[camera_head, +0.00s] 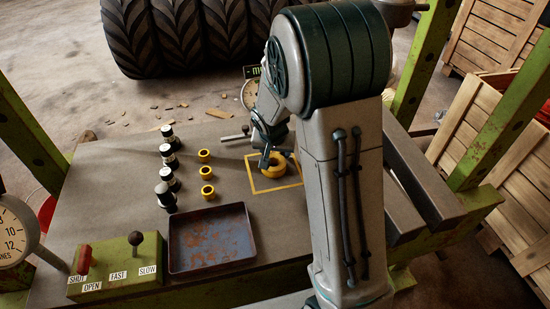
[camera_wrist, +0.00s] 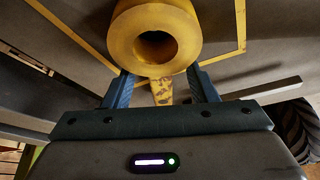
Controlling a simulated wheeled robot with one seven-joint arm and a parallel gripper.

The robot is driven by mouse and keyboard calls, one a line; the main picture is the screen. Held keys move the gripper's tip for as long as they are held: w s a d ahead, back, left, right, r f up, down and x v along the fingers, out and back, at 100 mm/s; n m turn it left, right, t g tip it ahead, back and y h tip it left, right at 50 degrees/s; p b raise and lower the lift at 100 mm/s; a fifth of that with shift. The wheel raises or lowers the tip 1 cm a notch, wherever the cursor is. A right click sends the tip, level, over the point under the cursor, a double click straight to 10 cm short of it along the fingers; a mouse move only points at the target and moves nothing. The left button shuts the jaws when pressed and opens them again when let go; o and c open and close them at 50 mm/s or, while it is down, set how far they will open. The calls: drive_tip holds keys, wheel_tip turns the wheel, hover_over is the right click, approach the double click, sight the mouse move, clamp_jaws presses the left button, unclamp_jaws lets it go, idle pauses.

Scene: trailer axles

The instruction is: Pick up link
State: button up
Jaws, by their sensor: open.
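The link is a worn yellow piece with a thick round eye. In the head view the link (camera_head: 278,168) lies inside a yellow painted outline on the bench, partly hidden by my gripper (camera_head: 267,158). In the wrist view the eye of the link (camera_wrist: 185,35) fills the top middle, and a narrower yellow part extends from it toward my gripper (camera_wrist: 161,88). The two fingers are apart, one on each side of that narrow part. I cannot tell whether either finger touches it.
A rusty tray (camera_head: 211,238) lies at the bench front. Several black-and-white cylinders (camera_head: 168,160) and yellow rings (camera_head: 206,173) stand left of the link. A green control box (camera_head: 115,268) with levers is at front left. A grey rod (camera_head: 235,136) lies behind the outline.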

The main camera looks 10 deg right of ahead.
sight(275, 154)
clamp_jaws()
idle(0.3)
drive_tip(key=shift+r, duration=0.5)
wheel_tip(275, 154, up, 4)
drive_tip(key=shift+f+p, duration=0.25)
drive_tip(key=shift+p, duration=0.2)
drive_tip(key=s+d+r+p, duration=0.1)
drive_tip(key=s+d+r, duration=0.5)
drive_tip(key=s+d, duration=0.2)
drive_tip(key=shift+d+r, duration=0.3)
